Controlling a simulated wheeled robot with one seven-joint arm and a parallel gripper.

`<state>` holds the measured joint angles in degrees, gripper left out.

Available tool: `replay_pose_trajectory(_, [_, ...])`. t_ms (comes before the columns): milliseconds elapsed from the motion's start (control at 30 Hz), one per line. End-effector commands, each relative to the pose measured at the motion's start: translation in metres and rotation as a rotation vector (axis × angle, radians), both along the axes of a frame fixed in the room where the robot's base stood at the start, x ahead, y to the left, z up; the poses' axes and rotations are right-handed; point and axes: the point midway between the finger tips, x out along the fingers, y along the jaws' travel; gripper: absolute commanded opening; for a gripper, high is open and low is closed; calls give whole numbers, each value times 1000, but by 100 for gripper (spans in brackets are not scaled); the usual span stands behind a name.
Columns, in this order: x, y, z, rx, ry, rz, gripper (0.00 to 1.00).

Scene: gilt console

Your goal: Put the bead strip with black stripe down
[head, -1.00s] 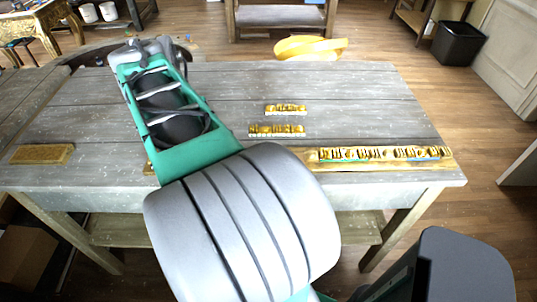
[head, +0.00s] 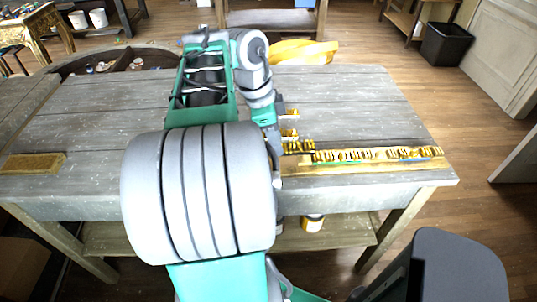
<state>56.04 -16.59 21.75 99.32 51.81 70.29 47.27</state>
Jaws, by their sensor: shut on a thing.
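My gripper (head: 277,147) is at the front middle of the grey table, pointing down, partly hidden by my own arm. It is shut on a short gilt bead strip (head: 299,146) with a dark line along its lower edge. The strip is at the left end of a row of gilt strips, over or on a flat tan board (head: 300,168); I cannot tell whether it touches. To its right, strips with green (head: 330,157) and blue (head: 425,156) marks lie on the board. Two other gilt strips (head: 291,113) (head: 290,133) behind are partly hidden by my arm.
A gilt block (head: 33,163) lies at the table's left front. A yellow bowl-like thing (head: 303,51) is beyond the back edge. The table's (head: 350,100) back right is clear. A yellow-labelled jar (head: 313,222) is on the shelf below.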

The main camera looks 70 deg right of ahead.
Motion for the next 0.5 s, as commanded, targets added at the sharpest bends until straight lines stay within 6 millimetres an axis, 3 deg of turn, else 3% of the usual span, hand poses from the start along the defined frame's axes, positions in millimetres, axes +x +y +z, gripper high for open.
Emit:
replay_pose_trajectory(100, [21,-12,-30,2,1,2,0])
replay_pose_trajectory(200, [33,-19,-44,0,0,2,0])
replay_pose_trajectory(500, [46,-26,-85,1,1,1,0])
